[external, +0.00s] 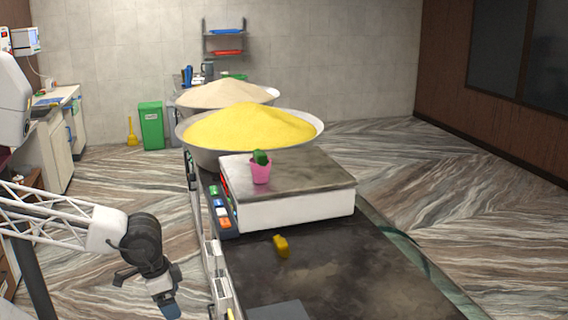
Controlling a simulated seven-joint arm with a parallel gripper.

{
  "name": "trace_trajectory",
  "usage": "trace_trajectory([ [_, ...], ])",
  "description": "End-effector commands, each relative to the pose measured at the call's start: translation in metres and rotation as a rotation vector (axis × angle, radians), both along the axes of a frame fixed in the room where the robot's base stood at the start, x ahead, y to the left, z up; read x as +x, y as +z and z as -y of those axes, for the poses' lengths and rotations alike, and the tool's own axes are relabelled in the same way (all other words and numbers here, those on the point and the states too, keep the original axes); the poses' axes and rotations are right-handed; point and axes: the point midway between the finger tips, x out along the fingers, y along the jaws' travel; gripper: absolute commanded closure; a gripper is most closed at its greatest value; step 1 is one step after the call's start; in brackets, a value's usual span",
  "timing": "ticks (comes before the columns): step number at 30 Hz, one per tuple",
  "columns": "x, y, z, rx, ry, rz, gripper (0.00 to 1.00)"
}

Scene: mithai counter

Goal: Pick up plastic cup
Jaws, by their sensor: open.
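A small pink plastic cup (261,173) stands upright on the flat top of the white weighing scale (297,211), near its left side. A dark green thing (261,156) sticks up out of the cup; I cannot tell what it is. My gripper (148,292) is at the lower left, beside the counter's left edge and lower in the picture than the cup. It is open, well apart from the cup, and I see nothing between its fingers.
A yellow block-like object (281,246) lies on the dark counter (345,270) in front of the scale. Coloured buttons line the scale's left side. A wide bowl of yellow powder (248,125) and a bowl of pale powder (222,93) stand behind. The counter's front right is mostly clear.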

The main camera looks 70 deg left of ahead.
Motion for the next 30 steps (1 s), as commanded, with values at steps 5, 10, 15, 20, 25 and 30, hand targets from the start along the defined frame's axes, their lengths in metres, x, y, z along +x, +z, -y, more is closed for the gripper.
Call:
trace_trajectory([
  [5,0.012,0.014,-0.004,-0.001,0.027,-0.003,0.09],
  [10,0.043,0.049,-0.014,-0.006,0.1,-0.012,0.09],
  [15,0.089,0.102,-0.033,-0.01,0.215,-0.026,0.09],
  [20,0.134,0.155,-0.057,-0.016,0.339,-0.04,0.09],
  [25,0.177,0.206,-0.084,-0.02,0.466,-0.053,0.09],
  [30,0.215,0.252,-0.114,-0.022,0.589,-0.065,0.09],
])
